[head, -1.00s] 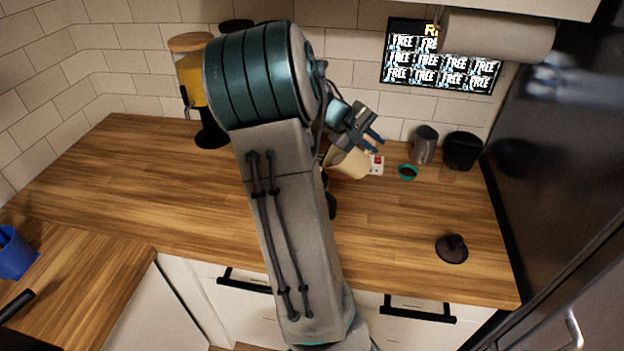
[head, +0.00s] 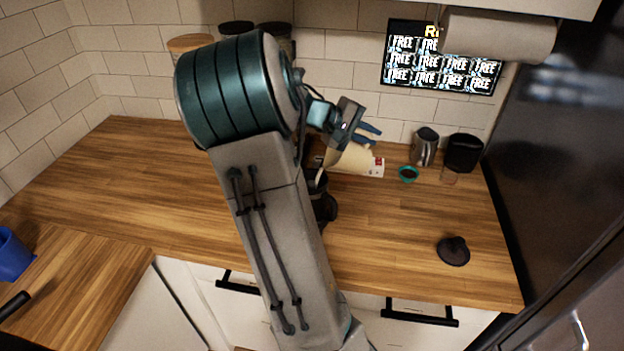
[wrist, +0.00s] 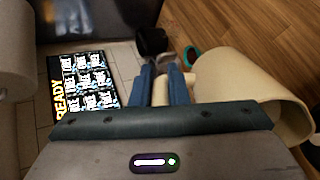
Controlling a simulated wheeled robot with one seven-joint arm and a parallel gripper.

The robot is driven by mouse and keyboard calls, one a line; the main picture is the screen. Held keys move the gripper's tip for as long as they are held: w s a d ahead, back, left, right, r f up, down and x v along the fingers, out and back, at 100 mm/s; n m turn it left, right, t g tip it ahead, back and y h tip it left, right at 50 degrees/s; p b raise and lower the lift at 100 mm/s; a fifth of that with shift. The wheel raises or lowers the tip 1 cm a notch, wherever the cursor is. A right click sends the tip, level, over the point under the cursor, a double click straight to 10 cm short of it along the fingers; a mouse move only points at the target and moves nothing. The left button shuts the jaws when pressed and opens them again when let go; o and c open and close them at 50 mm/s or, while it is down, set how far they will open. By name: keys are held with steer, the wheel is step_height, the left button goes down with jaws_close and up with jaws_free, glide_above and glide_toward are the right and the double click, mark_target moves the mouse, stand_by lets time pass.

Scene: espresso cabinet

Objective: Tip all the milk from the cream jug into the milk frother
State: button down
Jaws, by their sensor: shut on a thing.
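The cream jug (head: 349,161) is pale cream and strongly tilted, with its mouth toward the lower left in the head view. My gripper (head: 369,133) is shut on its handle. In the wrist view, the blue fingers stand on both sides of the handle (wrist: 160,93), and the jug body (wrist: 250,88) is on the right. The dark milk frother (head: 324,207) stands on the counter below the jug's mouth, partly hidden behind my arm. A thin pale streak (head: 319,177) runs from the lip down to the frother's opening. The milk levels inside are hidden.
A small card (head: 377,167), a teal bowl (head: 408,174), a metal pitcher (head: 425,146) and a black container (head: 464,153) stand to the right. A dark lid (head: 453,252) lies at the front right. The left counter (head: 130,190) is clear.

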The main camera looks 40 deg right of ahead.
steer(key=shift+w+a+r+g+h+b, duration=0.2)
steer(key=shift+w+a+r+g+h, duration=0.05)
steer(key=shift+a+r+h, duration=0.3)
steer(key=shift+w+a+r+g+h+b, duration=0.15)
steer(key=shift+w+a+r+g+h, duration=0.1)
steer(key=shift+a+r+h, duration=0.25)
steer(key=shift+w+a+r+h+b, duration=0.15)
steer(key=shift+w+a+h+b, duration=0.15)
steer(key=shift+a, duration=0.2)
steer(key=d+y, duration=0.1)
steer(key=s+d+f+y+p, duration=0.1)
steer(key=s+d+f+y, duration=0.1)
steer(key=shift+d+f+t+p, duration=0.25)
steer(key=shift+d+t+p, duration=0.05)
steer(key=shift+d+t, duration=0.1)
steer(key=shift+w+a+f, duration=0.1)
steer(key=shift+w+a, duration=0.1)
steer(key=shift+a, duration=0.1)
steer(key=shift+s+d+f+t+y+p, duration=0.25)
steer(key=shift+d+f+t+y+p, duration=0.1)
steer(key=shift+d+f+y, duration=0.25)
steer(key=s+d+f+t+y+p, duration=0.1)
steer(key=d+f+t+y, duration=0.1)
steer(key=f, duration=0.4)
steer(key=s+d+f+t+y+p, duration=0.1)
steer(key=d+f+t+y+p, duration=0.1)
steer(key=d+f+y, duration=0.2)
steer(key=shift+s+d+f+y+p, duration=0.35)
steer(key=shift+f+y, duration=0.7)
steer(key=shift+y, duration=0.7)
